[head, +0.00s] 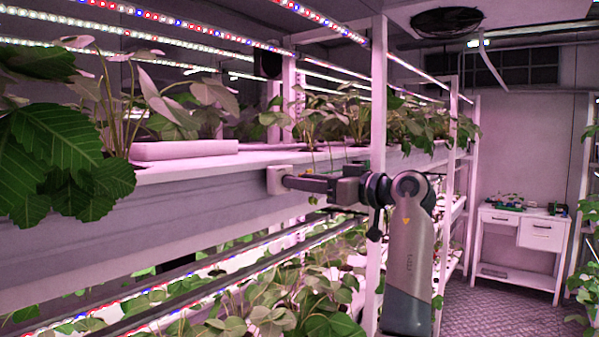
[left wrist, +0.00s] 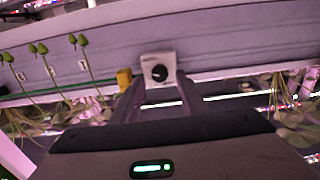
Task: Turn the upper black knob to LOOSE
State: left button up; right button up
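A round black knob (left wrist: 159,73) sits on a small pale square plate on the side of the upper rack's trough. Its pointer and any LOOSE marking are too small to read. In the head view the pale box (head: 275,180) is seen from the side, and the knob face is hidden. My left gripper (head: 288,182) reaches leftward to this box, its tips close to it. In the left wrist view the fingers of the left gripper (left wrist: 159,84) are apart, one on each side of the knob; contact cannot be told. My right gripper is not in view.
The long upper trough (head: 180,210) carries leafy plants, with a lower planted tier beneath. A white rack post (head: 377,90) stands close to my arm. A yellow piece (left wrist: 124,79) is left of the plate. A white desk (head: 520,228) stands beyond the open floor at right.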

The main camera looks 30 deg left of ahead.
pick_arm(q)
jog(key=shift+a, duration=0.85)
grip_shut()
